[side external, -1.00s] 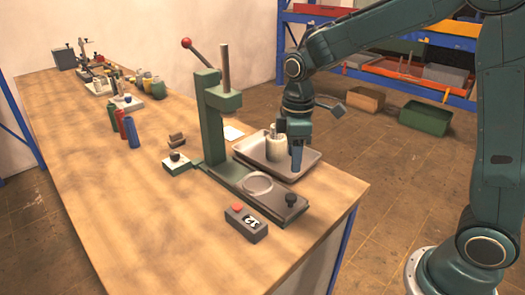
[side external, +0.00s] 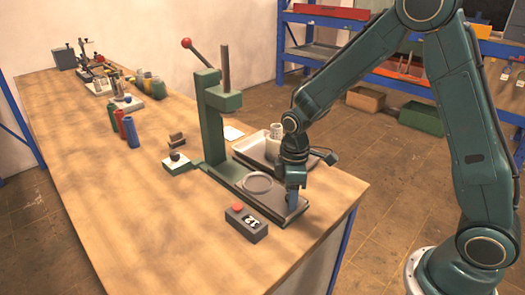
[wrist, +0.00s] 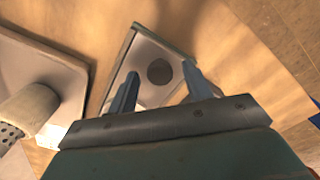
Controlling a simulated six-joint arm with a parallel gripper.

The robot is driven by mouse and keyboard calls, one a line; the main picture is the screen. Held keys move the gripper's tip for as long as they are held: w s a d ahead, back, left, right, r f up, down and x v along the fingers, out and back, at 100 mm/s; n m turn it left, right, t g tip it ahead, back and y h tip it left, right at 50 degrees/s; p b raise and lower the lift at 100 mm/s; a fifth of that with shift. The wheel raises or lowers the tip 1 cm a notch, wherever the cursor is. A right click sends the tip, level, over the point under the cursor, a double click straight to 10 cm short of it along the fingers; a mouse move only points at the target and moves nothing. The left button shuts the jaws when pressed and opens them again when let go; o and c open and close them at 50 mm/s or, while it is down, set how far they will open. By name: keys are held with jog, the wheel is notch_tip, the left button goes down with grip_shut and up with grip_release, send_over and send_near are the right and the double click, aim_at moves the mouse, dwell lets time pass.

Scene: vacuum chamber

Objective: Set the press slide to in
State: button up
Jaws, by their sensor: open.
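The press slide (side external: 272,203) is a flat grey plate on the green base of the press (side external: 213,130). It reaches out from the column toward the table's front edge, with a pale ring (side external: 257,183) on it, clear of the ram. Its dark round knob (wrist: 159,72) shows in the wrist view near the plate's outer end; in the side view my gripper hides it. My gripper (side external: 293,198) points down over that end, jaws open. In the wrist view its fingertips (wrist: 160,76) appear on either side of the knob; I cannot tell whether they touch it.
A metal tray (side external: 240,148) with a pale cylindrical part (side external: 275,140) stands close behind the slide. A grey box with a red button (side external: 246,222) sits in front of it. The press lever has a red ball (side external: 187,42). The table's front left is clear.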

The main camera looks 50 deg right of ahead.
grip_shut()
send_over(259, 186)
dwell(1.0)
grip_release()
jog(key=shift+r, duration=0.1)
